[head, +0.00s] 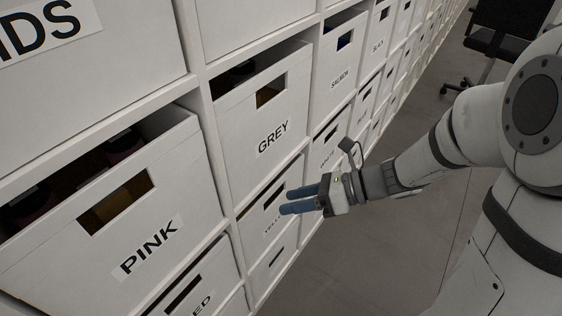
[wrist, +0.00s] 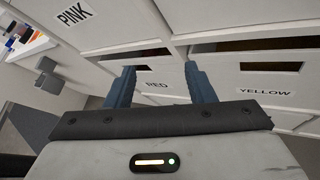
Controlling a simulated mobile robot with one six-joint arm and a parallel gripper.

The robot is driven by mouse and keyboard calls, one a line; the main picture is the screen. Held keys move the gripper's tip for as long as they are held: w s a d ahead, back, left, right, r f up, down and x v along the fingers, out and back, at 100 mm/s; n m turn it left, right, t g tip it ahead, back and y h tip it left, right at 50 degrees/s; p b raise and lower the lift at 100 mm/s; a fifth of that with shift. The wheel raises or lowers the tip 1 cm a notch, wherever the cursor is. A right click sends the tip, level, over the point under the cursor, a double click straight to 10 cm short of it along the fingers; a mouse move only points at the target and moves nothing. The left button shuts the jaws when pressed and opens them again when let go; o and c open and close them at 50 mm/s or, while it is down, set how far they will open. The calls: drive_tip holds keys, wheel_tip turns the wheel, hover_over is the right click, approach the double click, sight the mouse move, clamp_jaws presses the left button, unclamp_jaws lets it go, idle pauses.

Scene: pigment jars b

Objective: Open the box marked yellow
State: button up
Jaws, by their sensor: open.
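The box marked yellow (head: 270,208) is a white drawer-like box with a cut-out handle slot, below the grey box in the shelf. My gripper's blue fingers hide part of its label in the head view. In the wrist view the yellow box (wrist: 274,91) is at the right, its label readable and its dark slot above the label. My gripper (head: 282,200) is open and empty in front of the shelf. In the wrist view its two fingers (wrist: 160,84) point toward the red box, left of the yellow one. The yellow box sits in its compartment.
The grey box (head: 262,120) is above the yellow one, and the pink box (head: 120,215) is at the left. The red box (wrist: 148,72) is beside the yellow box. Open floor (head: 380,250) lies right of the shelf. A dark chair (head: 495,40) stands at the far right.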

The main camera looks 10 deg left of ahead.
drive_tip(key=w+a+f+m+t+y+b, duration=0.35)
drive_tip(key=w+f+m, duration=0.25)
drive_tip(key=f+m, duration=0.25)
drive_tip(key=m+t+b, duration=0.5)
drive_tip(key=m, duration=0.5)
approach(276, 188)
drive_tip(key=x, duration=0.4)
drive_tip(key=shift+s+a, duration=0.25)
drive_tip(key=shift+a, duration=0.15)
drive_tip(key=shift+w+a+f+m+t, duration=0.15)
drive_tip(key=shift+w+f+m+t, duration=0.1)
drive_tip(key=shift+t, duration=0.1)
drive_tip(key=b+x, duration=0.1)
drive_tip(key=x, duration=0.6)
drive_tip(key=shift+w+a+r+b, duration=0.1)
drive_tip(key=shift+a+r+b, duration=0.1)
drive_tip(key=shift+b, duration=0.2)
drive_tip(key=shift+c, duration=0.6)
clamp_jaws()
